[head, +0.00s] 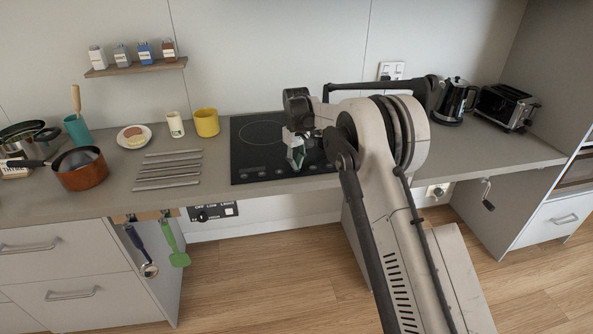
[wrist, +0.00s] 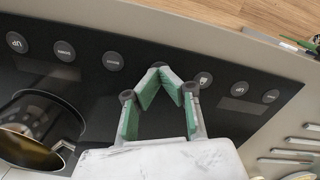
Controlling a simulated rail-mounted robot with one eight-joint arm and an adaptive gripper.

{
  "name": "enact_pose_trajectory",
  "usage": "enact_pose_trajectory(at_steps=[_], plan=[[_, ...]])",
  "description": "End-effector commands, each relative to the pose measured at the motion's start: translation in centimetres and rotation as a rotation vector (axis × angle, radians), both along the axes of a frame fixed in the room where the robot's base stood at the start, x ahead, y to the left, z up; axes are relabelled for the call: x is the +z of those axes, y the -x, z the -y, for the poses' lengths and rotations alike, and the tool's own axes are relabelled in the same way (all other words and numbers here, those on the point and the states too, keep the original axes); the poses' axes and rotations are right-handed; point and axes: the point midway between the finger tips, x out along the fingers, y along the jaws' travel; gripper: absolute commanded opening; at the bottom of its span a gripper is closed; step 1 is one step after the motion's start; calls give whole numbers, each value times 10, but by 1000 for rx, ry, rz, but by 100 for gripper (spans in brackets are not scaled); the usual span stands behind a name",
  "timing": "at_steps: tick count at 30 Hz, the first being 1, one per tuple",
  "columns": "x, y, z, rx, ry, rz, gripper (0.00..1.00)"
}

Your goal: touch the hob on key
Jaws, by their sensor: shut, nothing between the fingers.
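The black hob (head: 255,160) lies in the counter, with a row of round keys along its front edge. My gripper (head: 297,160) hangs over the hob's front part, fingers down. In the wrist view the green-padded fingertips (wrist: 163,70) are together with nothing between them. They are over the middle of the key row and partly cover a key there. Other keys show on both sides, such as a left key (wrist: 112,62) and a right key (wrist: 205,79). Their labels are too small to read surely, so I cannot tell which is the on key. Contact with the glass cannot be told.
A dark pan with a brassy inside (wrist: 30,125) stands on the hob at left in the wrist view. A yellow mug (head: 207,122) and several metal rods (head: 168,176) are left of the hob. A kettle (head: 453,101) and toaster (head: 508,106) stand at right.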

Motion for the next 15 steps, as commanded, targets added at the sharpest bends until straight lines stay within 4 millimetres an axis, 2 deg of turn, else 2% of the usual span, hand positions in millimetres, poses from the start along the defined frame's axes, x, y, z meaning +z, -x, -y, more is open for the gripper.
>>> enact_pose_trajectory(at_steps=[15], plan=[[-10, 0, 0, 0, 0, 0, 0]])
